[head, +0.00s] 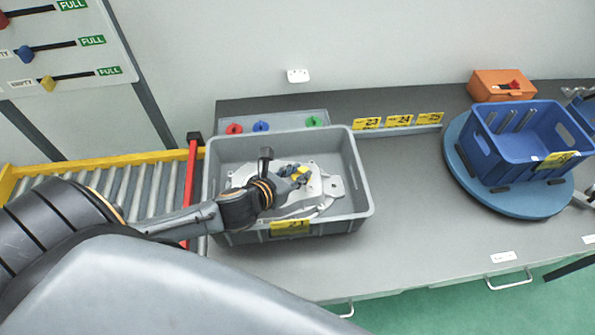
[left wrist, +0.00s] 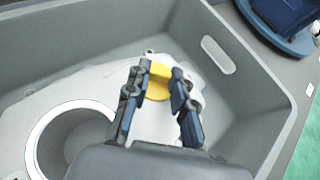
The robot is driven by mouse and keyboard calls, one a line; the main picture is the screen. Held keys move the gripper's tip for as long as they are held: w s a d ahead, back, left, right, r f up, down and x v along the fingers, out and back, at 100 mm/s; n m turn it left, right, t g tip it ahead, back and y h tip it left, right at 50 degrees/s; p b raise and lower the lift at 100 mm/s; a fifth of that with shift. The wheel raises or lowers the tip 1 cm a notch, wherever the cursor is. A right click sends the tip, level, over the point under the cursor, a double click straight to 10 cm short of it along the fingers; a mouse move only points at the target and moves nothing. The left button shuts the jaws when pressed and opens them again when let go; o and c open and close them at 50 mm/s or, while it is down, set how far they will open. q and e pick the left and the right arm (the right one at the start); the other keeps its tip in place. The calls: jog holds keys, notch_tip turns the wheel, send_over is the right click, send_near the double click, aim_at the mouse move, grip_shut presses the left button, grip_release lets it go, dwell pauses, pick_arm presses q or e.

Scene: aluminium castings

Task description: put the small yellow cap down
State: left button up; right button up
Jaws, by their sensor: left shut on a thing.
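The small yellow cap (head: 300,175) is at the tip of my left gripper (head: 291,176), over a pale aluminium casting (head: 333,187) in the grey crate (head: 366,200). In the left wrist view my left gripper (left wrist: 163,97) is shut on the yellow cap (left wrist: 158,82), which sits between its two fingers. The casting (left wrist: 85,85) lies below it, with a large round opening to the left. I cannot tell whether the cap touches the casting. My right gripper is not in view.
Crate walls surround my left gripper. A roller conveyor with a red bar (head: 190,180) lies left of the crate. A blue crate (head: 520,150) stands on a round turntable (head: 470,185) at right. The middle tabletop is clear.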

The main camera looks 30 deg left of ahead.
pick_arm(q)
jog(key=o, duration=0.7)
jog(key=shift+f, duration=0.1)
jog(key=shift+s+r, duration=0.1)
jog(key=shift+r, duration=0.35)
jog(key=b+v, duration=0.1)
jog(key=v, duration=0.9)
jog(key=shift+s+f, duration=0.1)
jog(key=shift+f, duration=0.05)
jog(key=shift+v, duration=0.9)
